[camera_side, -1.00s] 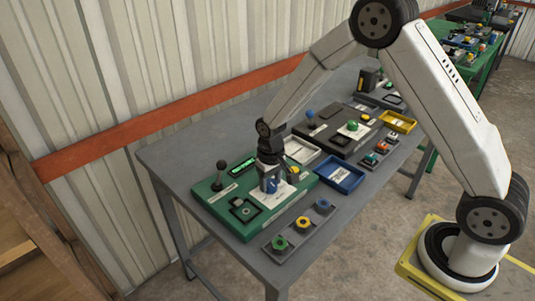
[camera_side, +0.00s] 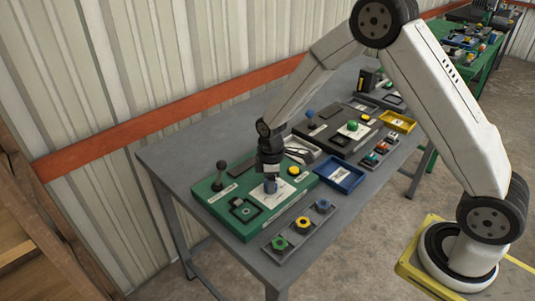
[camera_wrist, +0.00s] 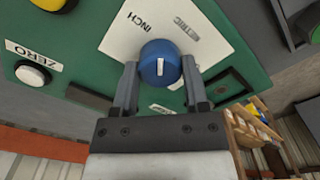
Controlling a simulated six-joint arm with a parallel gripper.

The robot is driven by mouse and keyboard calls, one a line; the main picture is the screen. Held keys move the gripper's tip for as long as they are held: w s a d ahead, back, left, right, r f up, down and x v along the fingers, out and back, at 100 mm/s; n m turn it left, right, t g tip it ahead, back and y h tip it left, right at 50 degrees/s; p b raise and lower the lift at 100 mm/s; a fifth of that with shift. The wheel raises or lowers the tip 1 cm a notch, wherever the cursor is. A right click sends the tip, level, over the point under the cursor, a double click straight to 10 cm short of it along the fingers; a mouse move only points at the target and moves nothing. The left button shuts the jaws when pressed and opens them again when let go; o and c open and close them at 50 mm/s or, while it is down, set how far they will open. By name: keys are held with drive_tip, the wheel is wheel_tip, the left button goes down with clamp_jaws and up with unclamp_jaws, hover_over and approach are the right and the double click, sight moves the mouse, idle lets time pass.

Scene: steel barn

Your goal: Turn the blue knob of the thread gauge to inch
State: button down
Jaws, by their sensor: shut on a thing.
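The thread gauge is a green box (camera_side: 232,222) on the grey bench. Its blue knob (camera_wrist: 160,64) sits on a white plate (camera_wrist: 113,43) printed INCH on the left and METRIC on the right in the wrist view. The knob bears a short white mark that runs up and down in that view; which word it points to is unclear. My gripper (camera_wrist: 160,78) is shut on the knob, one finger on each side. In the side view, my gripper (camera_side: 270,185) is above the knob and partly hides it.
The green box also carries a black lever (camera_side: 220,172), a square black frame (camera_side: 243,209) and a yellow button (camera_side: 294,170). A grey strip with green, yellow and blue knobs (camera_side: 303,223) lies in front. A blue tray (camera_side: 341,175) and a dark device (camera_side: 333,134) stand to the right.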

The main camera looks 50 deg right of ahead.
drive_tip(key=n, duration=0.5)
idle(0.4)
drive_tip(key=shift+c, duration=0.5)
unclamp_jaws()
drive_tip(key=shift+r, duration=0.1)
drive_tip(key=shift+r, duration=3.85)
drive_tip(key=shift+s, duration=0.1)
